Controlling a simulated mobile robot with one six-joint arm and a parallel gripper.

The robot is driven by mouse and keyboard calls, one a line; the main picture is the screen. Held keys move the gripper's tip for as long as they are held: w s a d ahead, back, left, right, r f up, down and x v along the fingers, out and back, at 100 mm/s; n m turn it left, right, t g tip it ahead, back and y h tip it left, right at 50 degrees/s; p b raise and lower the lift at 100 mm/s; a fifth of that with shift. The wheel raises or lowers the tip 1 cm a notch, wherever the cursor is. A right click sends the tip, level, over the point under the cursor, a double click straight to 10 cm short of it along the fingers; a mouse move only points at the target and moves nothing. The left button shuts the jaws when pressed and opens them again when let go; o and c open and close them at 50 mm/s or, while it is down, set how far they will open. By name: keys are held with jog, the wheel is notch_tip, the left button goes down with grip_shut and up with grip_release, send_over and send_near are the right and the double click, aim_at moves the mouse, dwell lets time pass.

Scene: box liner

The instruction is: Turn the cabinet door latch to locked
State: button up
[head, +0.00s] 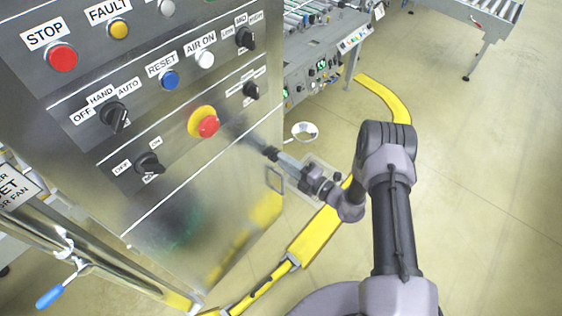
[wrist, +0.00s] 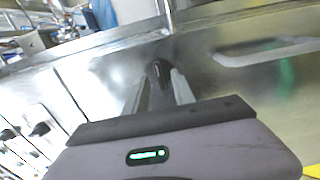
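The cabinet door (head: 205,205) is the shiny metal front below the control panel. A small black latch (head: 270,153) shows near the door's right edge, and it also shows in the wrist view (wrist: 159,72) as a dark upright oval. My gripper (head: 282,160) points at the latch from the right. In the wrist view its two pale fingers (wrist: 160,90) stand apart, one on each side of the latch, with small gaps visible. I cannot tell how deep the latch sits between the fingertips. The latch's lock marking is not visible.
The panel above carries several knobs and a red emergency button (head: 208,126). A blue-handled lever (head: 50,297) is at lower left.

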jog(key=shift+x, duration=1.05)
grip_shut()
jog(key=shift+n, duration=0.3)
jog(key=n+b, duration=0.1)
jog(key=n, duration=0.2)
jog(key=shift+n, duration=0.3)
jog(key=n+b, duration=0.1)
jog(key=n, duration=0.3)
jog(key=shift+n, duration=0.3)
jog(key=n+b, duration=0.1)
jog(key=n, duration=0.3)
jog(key=shift+b, duration=0.4)
jog(key=shift+n+b, duration=0.65)
jog(key=shift+n, duration=1.85)
